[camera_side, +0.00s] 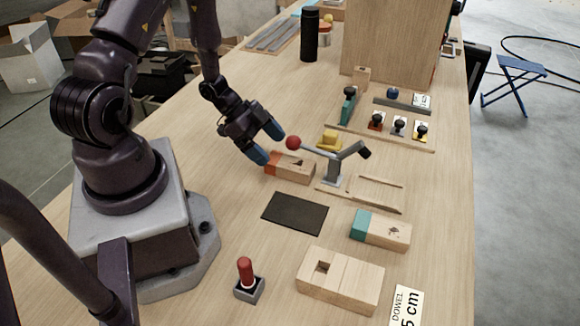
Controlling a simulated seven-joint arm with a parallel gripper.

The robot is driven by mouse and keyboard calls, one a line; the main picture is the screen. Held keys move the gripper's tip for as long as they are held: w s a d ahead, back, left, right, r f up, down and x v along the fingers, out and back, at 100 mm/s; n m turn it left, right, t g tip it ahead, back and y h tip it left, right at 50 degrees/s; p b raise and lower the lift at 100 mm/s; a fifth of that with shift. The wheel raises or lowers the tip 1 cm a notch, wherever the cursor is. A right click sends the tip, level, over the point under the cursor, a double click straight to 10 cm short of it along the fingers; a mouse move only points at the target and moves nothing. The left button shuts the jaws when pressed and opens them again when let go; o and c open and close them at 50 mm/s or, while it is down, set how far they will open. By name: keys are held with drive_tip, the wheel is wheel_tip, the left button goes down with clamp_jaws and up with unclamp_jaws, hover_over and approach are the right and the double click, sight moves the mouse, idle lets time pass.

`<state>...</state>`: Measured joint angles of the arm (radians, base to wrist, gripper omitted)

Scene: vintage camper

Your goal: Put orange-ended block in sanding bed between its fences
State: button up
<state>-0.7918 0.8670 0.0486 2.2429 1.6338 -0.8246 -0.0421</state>
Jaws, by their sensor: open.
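The orange-ended block (296,169) lies flat on the table, its orange end to the left and bare wood to the right. My gripper (266,144) is open, with its blue fingertips apart. It is just left of and seemingly above the orange end, and nothing shows between the fingers. Whether a fingertip touches the block cannot be told. A low wooden bed with raised strips (372,193), which looks like the sanding bed, lies to the right of the block. No block lies in it. A grey lever stand (334,172) with a red ball handle (293,143) rises at its left end.
The lever reaches over near the block. A dark mat (295,213) and a teal-ended block (381,230) lie nearer the camera, with a holed wooden block (340,280) and a red peg in a holder (248,280). A yellow piece (328,140) and a knob rack (400,138) are behind.

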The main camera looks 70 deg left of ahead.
sight(281, 159)
drive_tip(key=x, duration=0.5)
drive_tip(key=shift+s+d+f, duration=0.1)
drive_tip(key=shift+d, duration=0.05)
drive_tip(key=c, duration=1.1)
